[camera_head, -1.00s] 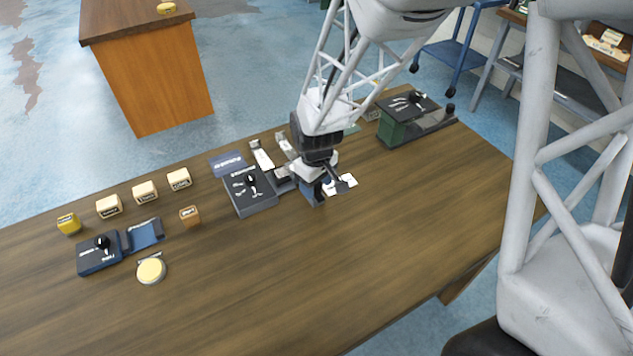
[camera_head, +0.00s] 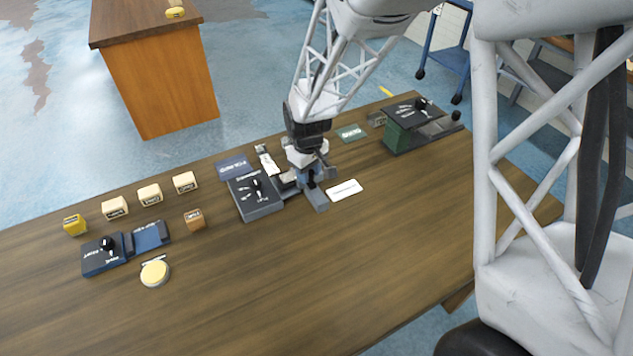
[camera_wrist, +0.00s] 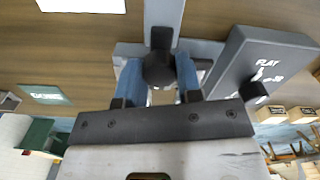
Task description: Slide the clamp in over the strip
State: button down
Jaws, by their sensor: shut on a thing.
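My gripper (camera_wrist: 157,82) has its blue fingers closed around a dark round knob in the wrist view. The knob sits on a grey bar, which I take to be the clamp (camera_wrist: 165,18); the bar points away from my wrist. In the head view my gripper (camera_head: 311,182) is low over the table, just right of the dark grey FLAT block (camera_head: 258,195), with the grey bar (camera_head: 318,201) sticking out toward the front. The FLAT block (camera_wrist: 262,68) is right of the fingers in the wrist view. I cannot clearly make out the strip; my gripper hides the clamp's inner end.
A white card (camera_head: 345,190) lies right of my gripper. A dark label plate (camera_head: 232,167) and a pale narrow piece (camera_head: 267,160) lie behind the block. A green-sided fixture (camera_head: 405,137) stands right. Blue fixture (camera_head: 104,255) and several small blocks are left. The front table is clear.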

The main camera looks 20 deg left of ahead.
jog(key=shift+w+a, duration=0.4)
jog(key=c, duration=0.8)
grip_release()
jog(key=shift+r, duration=0.1)
jog(key=shift+r, duration=3.85)
